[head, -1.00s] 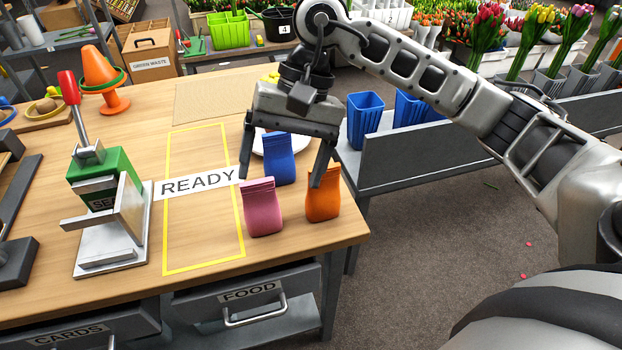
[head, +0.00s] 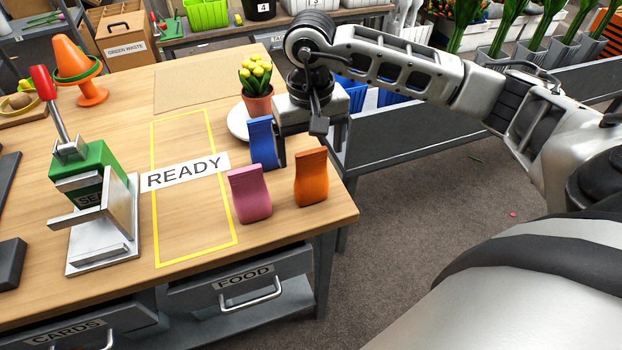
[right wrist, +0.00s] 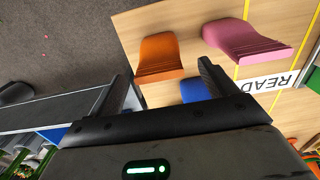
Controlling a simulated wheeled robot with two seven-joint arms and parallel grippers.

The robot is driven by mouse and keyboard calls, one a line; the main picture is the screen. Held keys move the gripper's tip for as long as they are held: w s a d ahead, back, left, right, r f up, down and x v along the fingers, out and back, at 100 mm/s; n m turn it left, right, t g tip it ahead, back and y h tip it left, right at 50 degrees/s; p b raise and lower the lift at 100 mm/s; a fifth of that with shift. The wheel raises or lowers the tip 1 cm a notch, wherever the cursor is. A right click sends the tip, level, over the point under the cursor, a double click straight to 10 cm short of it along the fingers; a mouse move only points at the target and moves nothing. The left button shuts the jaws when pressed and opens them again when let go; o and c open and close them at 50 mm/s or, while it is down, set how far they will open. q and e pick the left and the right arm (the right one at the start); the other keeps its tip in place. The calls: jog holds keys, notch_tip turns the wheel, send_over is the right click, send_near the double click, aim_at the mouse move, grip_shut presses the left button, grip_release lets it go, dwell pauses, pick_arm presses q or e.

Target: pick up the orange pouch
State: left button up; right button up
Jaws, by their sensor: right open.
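The orange pouch (head: 311,178) stands upright near the right edge of the wooden table; it also shows in the right wrist view (right wrist: 160,57). My right gripper (head: 308,140) is behind it, on the far side, open and empty. In the right wrist view its fingers (right wrist: 168,82) point toward the orange pouch, which lies ahead between the fingertips, apart from them. The fingertips are partly hidden in the head view. My left gripper is not in view.
A blue pouch (head: 262,143) stands close to one right finger. A pink pouch (head: 249,194) stands left of the orange one. A plant pot (head: 257,100) is behind, by a white plate (head: 238,122). The yellow READY outline (head: 190,225) is clear of objects.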

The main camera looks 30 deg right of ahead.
aim_at(311, 172)
notch_tip(311, 172, down, 5)
jog(key=shift+d+r+p, duration=0.1)
jog(key=shift+p, duration=0.5)
jog(key=c, duration=1.4)
jog(key=shift+r, duration=0.2)
